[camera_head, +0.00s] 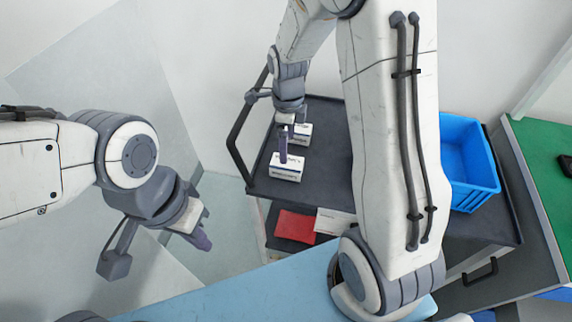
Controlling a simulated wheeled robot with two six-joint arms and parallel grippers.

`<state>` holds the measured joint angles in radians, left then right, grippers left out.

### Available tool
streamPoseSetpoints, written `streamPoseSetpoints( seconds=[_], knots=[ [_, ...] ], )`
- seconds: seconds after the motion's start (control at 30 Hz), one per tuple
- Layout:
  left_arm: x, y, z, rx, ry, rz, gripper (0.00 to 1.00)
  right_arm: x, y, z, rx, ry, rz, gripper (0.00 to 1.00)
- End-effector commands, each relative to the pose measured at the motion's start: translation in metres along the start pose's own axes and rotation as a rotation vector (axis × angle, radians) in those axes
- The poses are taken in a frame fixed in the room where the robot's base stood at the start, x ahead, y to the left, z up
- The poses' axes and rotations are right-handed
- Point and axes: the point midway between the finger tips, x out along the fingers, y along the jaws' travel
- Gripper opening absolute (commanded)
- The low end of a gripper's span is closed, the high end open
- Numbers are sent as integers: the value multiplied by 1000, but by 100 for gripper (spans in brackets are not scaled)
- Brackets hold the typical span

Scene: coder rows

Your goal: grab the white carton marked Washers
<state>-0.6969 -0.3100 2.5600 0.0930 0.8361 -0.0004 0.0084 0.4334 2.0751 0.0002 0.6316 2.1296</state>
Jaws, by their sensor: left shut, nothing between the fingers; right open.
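Two small white cartons stand on the dark top of a cart: a nearer one (287,172) and one farther back (303,131). Both have print too small to read, so I cannot tell which is marked Washers. My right gripper (285,150) reaches down from above and is open. The other finger is hard to make out. My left gripper (198,238) is shut and empty, well left of the cart.
The dark cart top (325,178) has a raised rim and a handle at left. Its lower level holds a red box (295,226) and a white box (334,222). A blue crate (484,187) stands on the right, partly behind my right arm. A light blue surface (260,293) lies in front.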

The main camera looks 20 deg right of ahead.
Motion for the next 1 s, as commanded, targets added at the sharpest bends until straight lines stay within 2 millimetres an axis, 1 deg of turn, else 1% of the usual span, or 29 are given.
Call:
streamPoseSetpoints(
  seconds=[0.07,0.2,0.3,0.5,0.67,0.8,0.9,1.0],
  knots=[
    [0,0,0,0,0,0,0,10,-2,-2,28,3,4,100],
    [-1,0,0,0,0,0,0,33,-1,-2,30,4,6,100],
    [-1,0,0,0,0,0,0,46,-1,-2,29,3,4,100],
    [-3,0,0,0,0,0,0,59,-2,0,28,2,3,100],
    [-9,1,0,0,0,0,0,82,-4,2,27,3,5,100],
    [-10,1,0,0,0,0,0,99,-4,2,27,2,4,100],
    [-10,1,0,0,0,0,0,104,-5,2,27,0,1,100],
    [-10,1,0,0,0,0,0,105,-5,2,27,0,1,100]
  ],
)
